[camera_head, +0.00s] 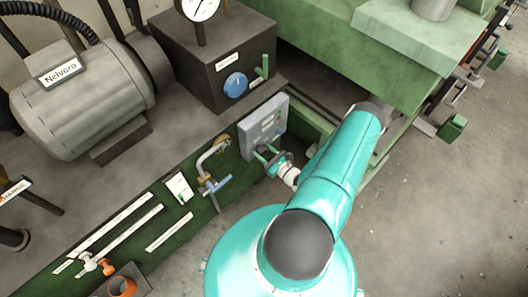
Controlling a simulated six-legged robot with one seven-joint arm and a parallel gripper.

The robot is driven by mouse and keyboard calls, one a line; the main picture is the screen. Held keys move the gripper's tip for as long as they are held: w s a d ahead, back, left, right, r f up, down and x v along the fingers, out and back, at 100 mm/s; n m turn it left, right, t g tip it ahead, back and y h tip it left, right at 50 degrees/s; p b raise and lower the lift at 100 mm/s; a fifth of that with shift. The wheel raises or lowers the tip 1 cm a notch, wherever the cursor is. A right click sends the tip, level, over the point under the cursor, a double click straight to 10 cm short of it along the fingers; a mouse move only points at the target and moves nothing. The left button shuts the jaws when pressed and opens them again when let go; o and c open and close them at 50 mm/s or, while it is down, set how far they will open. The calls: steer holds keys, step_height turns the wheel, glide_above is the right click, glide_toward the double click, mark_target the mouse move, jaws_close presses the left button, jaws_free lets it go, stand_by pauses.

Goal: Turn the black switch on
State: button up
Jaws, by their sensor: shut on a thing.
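A grey control box (258,124) with small labels and a blue part on its face stands at the edge of the dark green panel, near the middle of the camera_head view. My gripper (267,153) is at the lower part of this face, with its teal fingers reaching toward it. The fingers are closed on a small dark part there, which looks like the black switch. The fingers and wrist hide most of it, so I cannot tell which way it is turned.
A bent pipe with a blue-handled valve (216,184) is left of the box. A dark box with a blue knob (235,83) and a gauge (201,9) stands behind it. A grey motor (82,88) is at the upper left.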

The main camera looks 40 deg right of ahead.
steer(key=m, duration=0.5)
steer(key=shift+m, duration=0.3)
steer(key=m, duration=0.5)
steer(key=shift+a, duration=0.1)
steer(key=o, duration=1)
steer(key=s, duration=1.4)
steer(key=shift+d, duration=0.2)
steer(key=shift+w, duration=0.1)
